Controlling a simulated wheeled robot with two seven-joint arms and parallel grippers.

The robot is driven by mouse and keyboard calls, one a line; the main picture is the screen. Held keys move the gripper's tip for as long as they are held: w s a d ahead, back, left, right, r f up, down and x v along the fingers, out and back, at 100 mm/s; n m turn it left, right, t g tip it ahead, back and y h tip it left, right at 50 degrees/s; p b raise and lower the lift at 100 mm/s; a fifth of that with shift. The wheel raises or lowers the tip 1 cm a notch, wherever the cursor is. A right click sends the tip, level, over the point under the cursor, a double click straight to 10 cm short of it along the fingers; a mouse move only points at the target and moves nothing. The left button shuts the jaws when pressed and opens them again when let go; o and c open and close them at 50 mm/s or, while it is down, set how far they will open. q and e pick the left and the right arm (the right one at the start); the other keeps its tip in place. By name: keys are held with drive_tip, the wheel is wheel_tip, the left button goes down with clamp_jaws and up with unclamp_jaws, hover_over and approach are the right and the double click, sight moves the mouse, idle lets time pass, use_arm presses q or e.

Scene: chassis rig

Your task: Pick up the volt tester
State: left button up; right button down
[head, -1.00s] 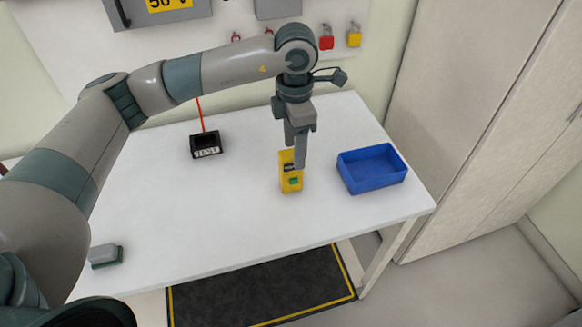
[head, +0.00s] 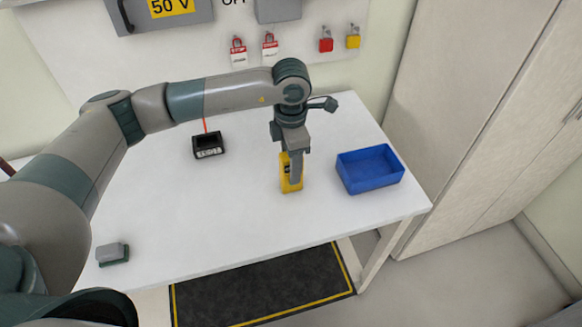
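The volt tester, which I take to be the yellow handheld device (head: 285,184), is on the white table near the middle. My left gripper (head: 294,180) points straight down at it, with a grey finger in front of the tester's face and covering much of it. I cannot tell whether the fingers touch the tester or how far apart they are. My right gripper is not in view.
A blue open bin (head: 370,185) stands right of the tester. A black box (head: 208,152) with an orange cord is at the back left. A grey block (head: 112,252) lies at the front left. Padlocks (head: 326,45) hang on the wall board.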

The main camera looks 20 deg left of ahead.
use_arm(q)
drive_tip(key=shift+f, duration=0.25)
clamp_jaws()
idle(0.4)
